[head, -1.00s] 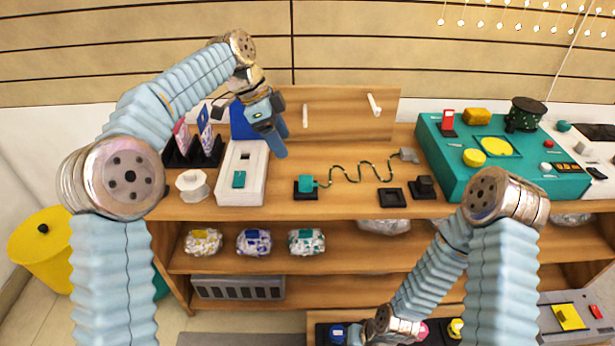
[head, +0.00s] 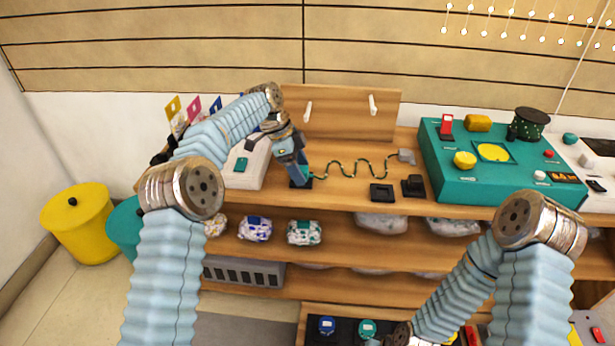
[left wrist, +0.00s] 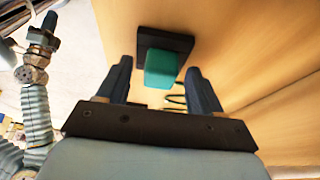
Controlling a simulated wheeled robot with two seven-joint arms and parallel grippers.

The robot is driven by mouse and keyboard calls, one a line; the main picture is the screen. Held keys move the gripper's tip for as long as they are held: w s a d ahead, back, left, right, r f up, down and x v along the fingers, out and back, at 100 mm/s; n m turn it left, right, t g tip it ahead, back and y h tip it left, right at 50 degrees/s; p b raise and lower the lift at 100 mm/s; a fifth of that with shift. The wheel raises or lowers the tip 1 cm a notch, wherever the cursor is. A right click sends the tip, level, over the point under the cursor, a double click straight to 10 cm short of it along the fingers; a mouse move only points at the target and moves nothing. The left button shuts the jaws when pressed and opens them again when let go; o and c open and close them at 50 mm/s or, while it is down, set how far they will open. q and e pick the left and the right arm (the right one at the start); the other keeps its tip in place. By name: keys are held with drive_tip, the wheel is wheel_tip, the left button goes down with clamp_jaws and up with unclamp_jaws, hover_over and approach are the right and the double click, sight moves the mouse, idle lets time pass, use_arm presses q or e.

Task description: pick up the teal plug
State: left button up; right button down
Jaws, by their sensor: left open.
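The teal plug (left wrist: 161,69) sits at a black square base (left wrist: 166,42) on the wooden top in the left wrist view. A green and dark cable (head: 345,168) runs from it to a grey block (head: 406,156) in the head view. My left gripper (left wrist: 158,84) is open, with one finger on each side of the plug's near end. I cannot tell whether the fingers touch it. In the head view the left gripper (head: 299,172) hides most of the plug. My right arm shows at lower right, but its fingers cannot be made out.
A white box (head: 247,166) stands left of the gripper. An empty black square holder (head: 381,193) and a black block (head: 413,186) lie to the right, before a large teal console (head: 460,180). An upright wooden board (head: 345,113) stands behind.

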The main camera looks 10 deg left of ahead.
use_arm(q)
drive_tip(key=c, duration=1)
drive_tip(key=shift+c, duration=0.2)
drive_tip(key=shift+r, duration=0.65)
drive_tip(key=s+d+r, duration=0.1)
drive_tip(key=s+r, duration=1.1)
drive_tip(key=shift+r, duration=0.25)
